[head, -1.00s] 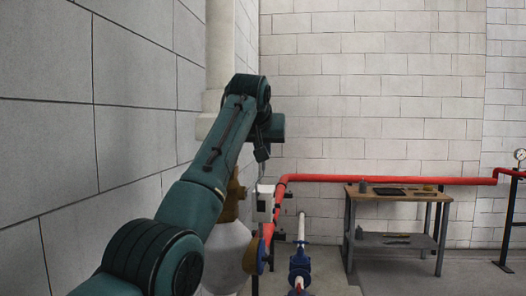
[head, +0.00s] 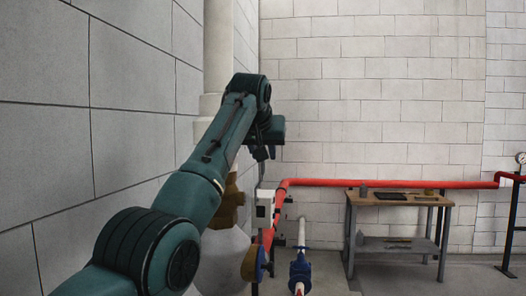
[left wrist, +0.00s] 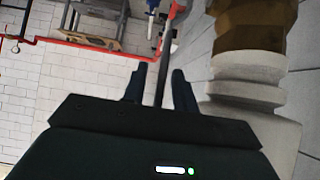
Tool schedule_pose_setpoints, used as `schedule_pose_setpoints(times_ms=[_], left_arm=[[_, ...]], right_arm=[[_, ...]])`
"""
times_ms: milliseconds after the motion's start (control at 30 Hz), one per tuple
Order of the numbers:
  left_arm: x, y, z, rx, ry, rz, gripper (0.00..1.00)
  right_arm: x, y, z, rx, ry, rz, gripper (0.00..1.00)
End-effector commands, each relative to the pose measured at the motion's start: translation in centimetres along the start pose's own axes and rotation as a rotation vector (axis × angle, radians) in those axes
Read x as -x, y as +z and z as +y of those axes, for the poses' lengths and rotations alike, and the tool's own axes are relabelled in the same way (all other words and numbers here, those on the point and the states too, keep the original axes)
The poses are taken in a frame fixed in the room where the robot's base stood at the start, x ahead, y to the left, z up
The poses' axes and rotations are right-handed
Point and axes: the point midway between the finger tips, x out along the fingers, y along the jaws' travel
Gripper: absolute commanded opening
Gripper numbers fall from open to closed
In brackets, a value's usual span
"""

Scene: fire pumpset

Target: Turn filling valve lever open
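My left gripper (head: 265,153) hangs at the end of my green arm, above the red pipe and near the brass-coloured fitting (head: 230,203) in the head view. In the left wrist view the two dark fingers of the left gripper (left wrist: 158,85) stand apart. A thin dark bar (left wrist: 161,85) runs through the gap between them; I cannot tell whether it is a valve lever or a post behind. The brass-coloured fitting (left wrist: 250,25) on a pale stepped body (left wrist: 247,78) is to the right of the fingers. A blue valve (head: 300,272) sits low on a white pipe. My right gripper is not in view.
A red pipe (head: 390,183) runs along the back wall. A workbench (head: 400,200) with small items stands in front of it. A grey box (head: 265,207) and a yellow-and-blue round part (head: 254,262) are below my gripper.

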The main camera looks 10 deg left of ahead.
Motion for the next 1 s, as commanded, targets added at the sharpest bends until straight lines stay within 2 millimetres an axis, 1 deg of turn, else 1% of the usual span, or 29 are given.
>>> schedule_pose_setpoints(times_ms=[233, 367, 467, 533, 700, 800, 900, 1000], left_arm=[[0.1, 0.0, 0.0, 0.000, 0.000, 0.000, 0.29], [0.9, 0.1, 0.0, 0.000, 0.000, 0.002, 0.29], [2.5, 0.2, 0.0, 0.000, 0.001, 0.006, 0.29], [4.0, 0.2, 0.0, 0.000, 0.001, 0.006, 0.29], [8.0, 0.2, 0.0, 0.000, 0.001, 0.005, 0.29], [10.1, 0.1, 0.0, 0.000, 0.001, 0.004, 0.29], [11.6, 0.1, 0.0, 0.000, 0.001, 0.002, 0.29], [12.7, 0.0, 0.0, 0.000, 0.001, 0.001, 0.29]], right_arm=[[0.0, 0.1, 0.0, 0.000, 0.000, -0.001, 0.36], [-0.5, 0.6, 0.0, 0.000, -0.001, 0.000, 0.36], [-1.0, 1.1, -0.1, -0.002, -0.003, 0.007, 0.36], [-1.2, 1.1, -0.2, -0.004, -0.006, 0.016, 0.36], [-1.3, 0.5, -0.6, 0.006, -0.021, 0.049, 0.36], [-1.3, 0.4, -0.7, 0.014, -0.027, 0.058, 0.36], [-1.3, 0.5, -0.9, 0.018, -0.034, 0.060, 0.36], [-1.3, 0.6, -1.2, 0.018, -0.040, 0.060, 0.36]])
